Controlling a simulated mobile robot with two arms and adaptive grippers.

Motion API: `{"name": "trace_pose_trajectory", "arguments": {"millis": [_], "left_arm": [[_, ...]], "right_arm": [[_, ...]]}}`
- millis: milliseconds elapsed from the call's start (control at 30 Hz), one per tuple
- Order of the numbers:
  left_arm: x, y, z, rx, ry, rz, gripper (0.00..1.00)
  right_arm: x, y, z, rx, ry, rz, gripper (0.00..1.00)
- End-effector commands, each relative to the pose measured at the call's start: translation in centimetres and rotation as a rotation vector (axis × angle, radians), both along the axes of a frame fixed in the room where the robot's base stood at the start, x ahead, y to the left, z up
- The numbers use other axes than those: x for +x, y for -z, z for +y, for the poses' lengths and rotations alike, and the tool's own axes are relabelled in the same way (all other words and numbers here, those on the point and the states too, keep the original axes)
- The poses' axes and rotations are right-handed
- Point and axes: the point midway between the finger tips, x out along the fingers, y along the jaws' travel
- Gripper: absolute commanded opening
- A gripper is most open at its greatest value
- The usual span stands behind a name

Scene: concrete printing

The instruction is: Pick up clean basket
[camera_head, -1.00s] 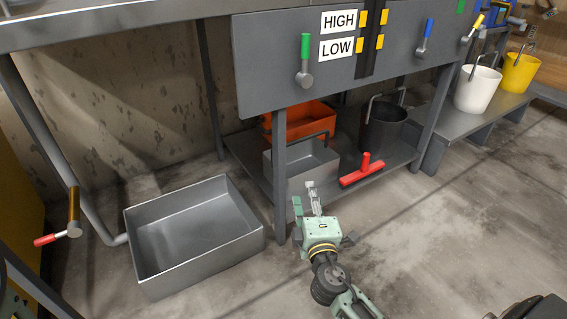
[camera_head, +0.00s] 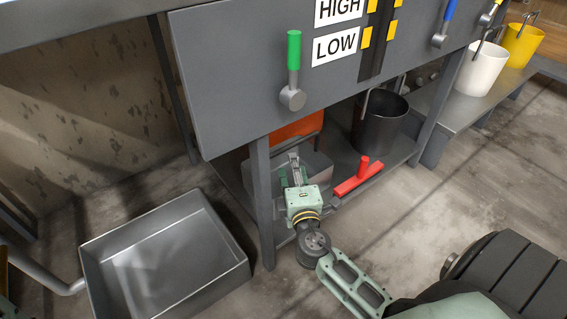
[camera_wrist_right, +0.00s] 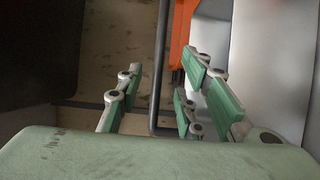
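A grey basket (camera_head: 319,166) sits on the low shelf under the panel, partly hidden by my right gripper; I take it for the clean basket. My right gripper (camera_head: 293,172) reaches over the near side of the basket. In the right wrist view my right gripper (camera_wrist_right: 163,98) is open, with its green-padded fingers apart. A thin dark handle bar (camera_wrist_right: 160,65) runs between the fingers, with clear space on both sides. In the head view the gripper hides most of the handle. My left gripper is not in view.
An orange bin (camera_head: 298,128) stands behind the grey basket. A red T-shaped tool (camera_head: 358,178) and a black bucket (camera_head: 380,125) are to the right. A shelf leg (camera_head: 262,205) stands just left of the gripper. A large grey tray (camera_head: 165,262) is on the floor.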

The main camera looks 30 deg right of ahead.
Motion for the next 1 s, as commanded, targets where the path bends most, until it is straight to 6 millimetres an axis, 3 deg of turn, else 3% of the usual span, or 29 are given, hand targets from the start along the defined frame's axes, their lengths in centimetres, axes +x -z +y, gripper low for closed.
{"name": "trace_pose_trajectory", "arguments": {"millis": [167,700,1000], "left_arm": [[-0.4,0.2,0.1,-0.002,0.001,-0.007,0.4],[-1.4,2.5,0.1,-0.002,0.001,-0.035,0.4],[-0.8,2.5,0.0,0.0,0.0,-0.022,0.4]], "right_arm": [[0.3,0.2,-0.3,-0.005,0.003,0.002,0.34],[6.7,0.3,-2.8,-0.005,0.003,0.001,0.34],[7.2,0.1,-3.0,-0.003,0.002,0.003,0.34]]}}
